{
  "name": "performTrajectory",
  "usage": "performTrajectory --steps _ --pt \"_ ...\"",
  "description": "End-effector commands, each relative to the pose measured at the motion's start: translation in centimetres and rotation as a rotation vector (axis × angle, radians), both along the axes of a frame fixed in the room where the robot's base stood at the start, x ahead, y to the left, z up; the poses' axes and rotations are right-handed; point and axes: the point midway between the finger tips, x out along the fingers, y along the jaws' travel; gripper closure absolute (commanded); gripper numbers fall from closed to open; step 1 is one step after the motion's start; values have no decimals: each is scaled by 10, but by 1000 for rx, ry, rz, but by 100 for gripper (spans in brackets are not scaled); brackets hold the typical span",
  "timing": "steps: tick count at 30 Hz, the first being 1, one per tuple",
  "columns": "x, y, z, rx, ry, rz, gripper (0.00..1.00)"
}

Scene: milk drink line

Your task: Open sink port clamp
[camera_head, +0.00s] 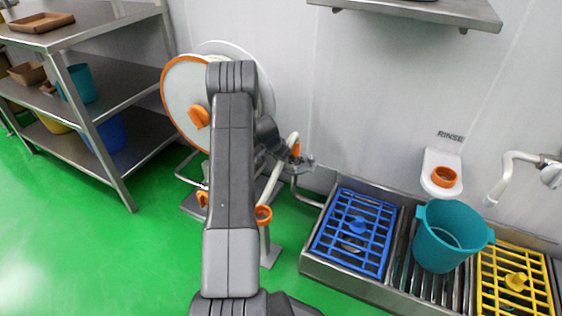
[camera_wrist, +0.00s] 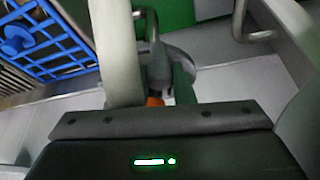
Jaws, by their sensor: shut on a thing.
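My gripper (camera_wrist: 169,76) is shut on the orange clamp (camera_wrist: 155,101), of which only a small part shows beside the dark fingers in the wrist view. In the head view the orange clamp (camera_head: 295,150) sits by the upper end of a cream pipe (camera_head: 280,170), where a grey metal fitting (camera_head: 308,163) juts to the right. The same cream pipe (camera_wrist: 117,50) runs close along the left of my fingers in the wrist view. My arm hides much of this spot, and the exact hold on the clamp is hard to see.
A white round vessel (camera_head: 184,97) with an orange rim stands behind my arm. At right is a metal sink bench (camera_head: 300,262) with a blue rack (camera_head: 350,238), a teal bucket (camera_head: 448,238) and a yellow rack (camera_head: 517,283). A metal shelf (camera_head: 100,25) stands left. Green floor lies open at lower left.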

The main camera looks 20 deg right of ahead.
Motion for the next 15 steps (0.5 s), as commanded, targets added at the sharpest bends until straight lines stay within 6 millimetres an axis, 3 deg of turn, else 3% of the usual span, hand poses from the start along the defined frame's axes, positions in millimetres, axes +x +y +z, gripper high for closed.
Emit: performTrajectory --steps 5,6,8,15 --pt "0 0 0 0 -1 0 100" --pt "0 0 0 0 -1 0 70" --pt "0 0 0 0 -1 0 58" --pt "0 0 0 0 -1 0 56"
